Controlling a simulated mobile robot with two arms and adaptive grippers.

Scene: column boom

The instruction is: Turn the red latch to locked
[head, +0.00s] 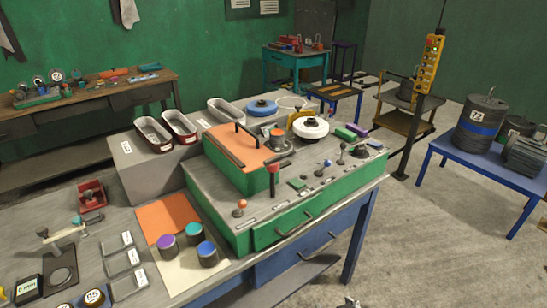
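A red-topped lever (273,167) stands upright at the front of the green machine (272,232); it may be the red latch, but I cannot read its locked or unlocked position. A separate red block-like fixture (91,195) sits on the grey bench at the left, and I cannot tell whether it is a latch. My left gripper is not in view. A small grey piece (350,301) at the bottom edge may be the tip of my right gripper; too little shows to tell its state. Nothing in view touches the red lever.
An orange-knobbed lever (240,206) and a blue-knobbed lever (325,166) stand on the machine's front strip. Several capped cylinders, including a purple-topped one (168,247), stand left of it. A blue table (500,163) with drums is at the right. The floor between is clear.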

